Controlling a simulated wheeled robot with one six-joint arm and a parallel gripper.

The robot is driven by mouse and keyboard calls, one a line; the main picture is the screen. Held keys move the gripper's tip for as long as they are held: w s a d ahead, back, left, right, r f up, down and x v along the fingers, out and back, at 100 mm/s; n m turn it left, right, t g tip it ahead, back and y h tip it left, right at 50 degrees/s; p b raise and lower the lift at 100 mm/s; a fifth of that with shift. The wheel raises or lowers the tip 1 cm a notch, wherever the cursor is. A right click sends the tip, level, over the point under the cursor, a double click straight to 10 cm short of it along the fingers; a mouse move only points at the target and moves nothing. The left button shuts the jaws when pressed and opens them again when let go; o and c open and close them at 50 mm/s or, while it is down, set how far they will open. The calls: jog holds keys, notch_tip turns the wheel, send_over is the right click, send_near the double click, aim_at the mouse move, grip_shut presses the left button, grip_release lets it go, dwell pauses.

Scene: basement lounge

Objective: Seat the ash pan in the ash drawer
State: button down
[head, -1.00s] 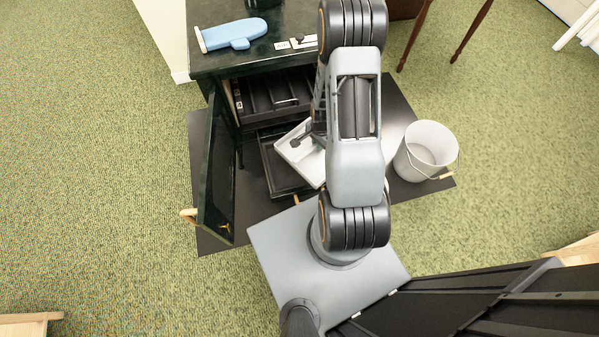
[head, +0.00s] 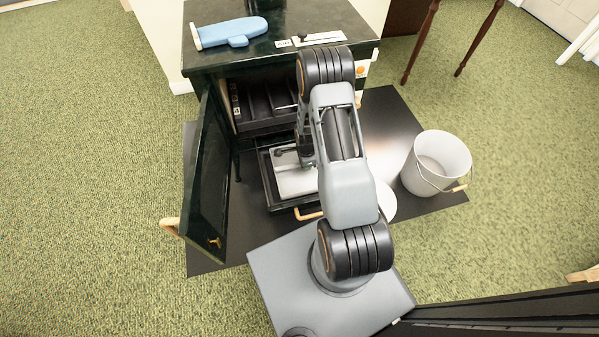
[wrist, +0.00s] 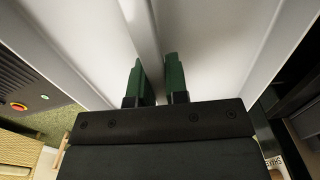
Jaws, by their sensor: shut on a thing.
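The ash pan (head: 296,184) is a pale grey-white tray. In the head view it lies over the black ash drawer (head: 268,183), roughly square with it; I cannot tell whether it rests on the drawer floor or hangs just above. The drawer is pulled out low on the stove and has a wooden handle (head: 309,216). My gripper (head: 306,160) is shut on the pan, and my arm hides the pan's right part. In the wrist view, the green fingertips (wrist: 157,80) close on a raised ridge of the pan (wrist: 215,45).
The stove door (head: 205,180) stands open left of the drawer. A firebox grate (head: 265,103) shows above it. A blue mitt (head: 231,32) lies on the stove top. A white bucket (head: 437,162) stands to the right on the dark floor plate (head: 385,125).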

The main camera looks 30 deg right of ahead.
aim_at(300, 169)
jog(key=shift+w+a+f+b, duration=0.25)
jog(key=shift+w+f, duration=0.2)
jog(key=shift+f, duration=0.2)
jog(key=shift+w+a+f+b, duration=0.15)
jog(key=shift+w+a+f, duration=0.1)
jog(key=shift+w+f, duration=0.3)
jog(key=shift+w+a+f+b, duration=0.15)
jog(key=shift+f+b, duration=0.75)
jog(key=shift+f, duration=0.95)
jog(key=shift+f, duration=0.15)
jog(key=c, duration=1.1)
grip_release()
